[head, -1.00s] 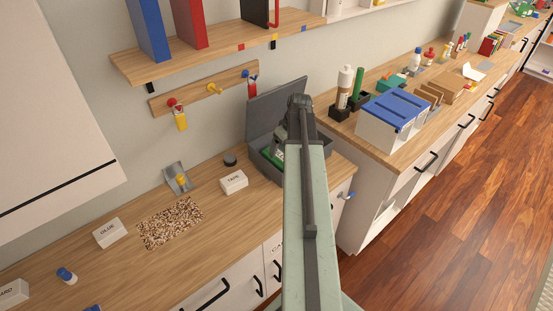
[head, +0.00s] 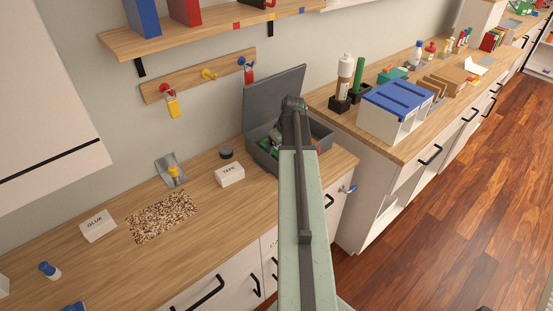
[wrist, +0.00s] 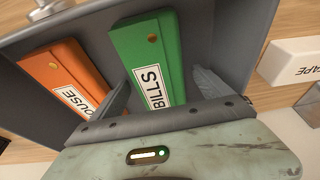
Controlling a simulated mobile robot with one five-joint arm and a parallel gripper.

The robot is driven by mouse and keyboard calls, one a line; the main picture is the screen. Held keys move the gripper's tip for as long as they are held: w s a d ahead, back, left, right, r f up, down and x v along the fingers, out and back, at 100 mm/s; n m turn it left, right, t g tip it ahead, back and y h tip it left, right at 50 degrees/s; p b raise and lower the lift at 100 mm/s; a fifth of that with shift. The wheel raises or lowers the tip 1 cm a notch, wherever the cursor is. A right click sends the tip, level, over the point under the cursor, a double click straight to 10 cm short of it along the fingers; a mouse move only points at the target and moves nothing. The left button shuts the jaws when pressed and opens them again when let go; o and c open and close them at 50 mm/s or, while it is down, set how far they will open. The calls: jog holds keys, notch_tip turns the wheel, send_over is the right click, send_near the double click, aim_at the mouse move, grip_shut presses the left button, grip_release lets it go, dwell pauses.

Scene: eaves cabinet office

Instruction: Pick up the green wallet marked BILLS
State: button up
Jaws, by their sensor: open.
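The green wallet marked BILLS (wrist: 150,48) stands in an open grey box (head: 258,155), with its label toward my gripper in the wrist view. A bit of green (head: 265,144) shows inside the box in the head view. My gripper (wrist: 162,82) is open, with one finger on each side of the wallet's near, labelled end. I cannot tell whether either finger touches it. An orange wallet (wrist: 62,75), its label partly hidden and reading "OUSE", stands left of it, just beyond the left finger. In the head view my arm hides the gripper and part of the box.
The box's raised lid (head: 272,95) stands at the back by the wall. A white TAPE carton (head: 230,175) is left of the box on the wooden counter (head: 110,275). A blue-lidded white container (head: 393,112) stands on the higher counter to the right.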

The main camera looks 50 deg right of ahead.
jog(key=shift+r, duration=0.15)
jog(key=c, duration=1.5)
notch_tip(320, 180, up, 13)
jog(key=p, duration=1.3)
jog(key=s+d, duration=0.2)
jog(key=d, duration=0.4)
jog(key=s+d+f+b, duration=0.1)
jog(key=s+d, duration=0.1)
jog(key=d, duration=0.4)
jog(key=s+d, duration=0.2)
jog(key=d, duration=0.5)
jog(key=shift+f, duration=0.25)
